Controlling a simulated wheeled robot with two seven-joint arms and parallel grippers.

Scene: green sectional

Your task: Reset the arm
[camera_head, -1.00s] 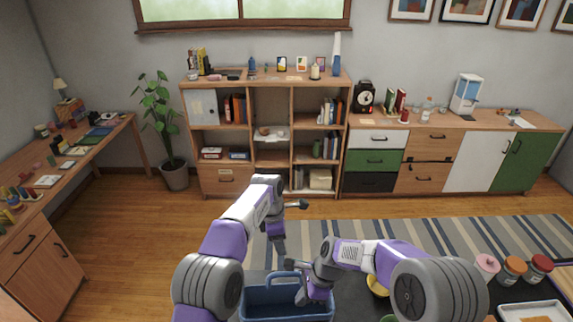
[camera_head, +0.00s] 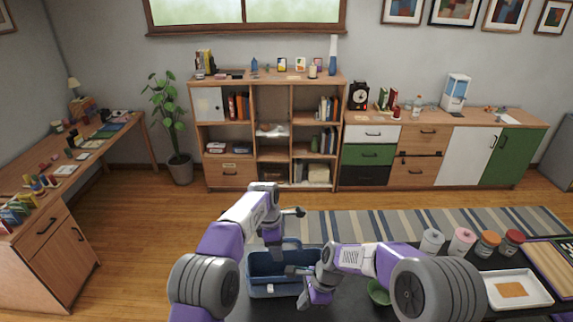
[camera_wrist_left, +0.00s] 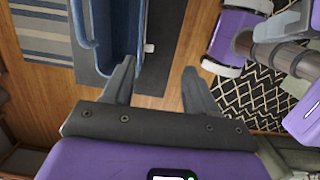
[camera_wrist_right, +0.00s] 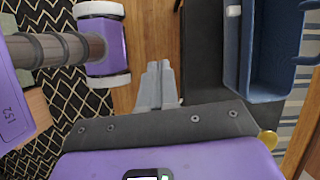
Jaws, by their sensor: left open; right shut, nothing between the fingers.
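My left arm reaches forward in the head view and bends down at the wrist. Its gripper (camera_head: 277,254) is at the blue bin's far side in that picture. In the left wrist view the two fingers (camera_wrist_left: 160,85) are spread with nothing between them. My right gripper (camera_head: 308,298) is lower in the head view, in front of the bin's right part. In the right wrist view its fingers (camera_wrist_right: 156,84) are together and empty. The blue bin (camera_head: 256,290) has a handle and is partly hidden by my arms. It also shows in the left wrist view (camera_wrist_left: 122,40).
A dark table holds the bin, a green bowl (camera_head: 378,291), several lidded jars (camera_head: 462,242) and a white tray (camera_head: 534,294) at the right. A striped rug (camera_head: 400,222) lies beyond. A bookcase (camera_head: 228,172) and cabinets (camera_head: 465,157) line the wall; a desk (camera_head: 20,178) stands left.

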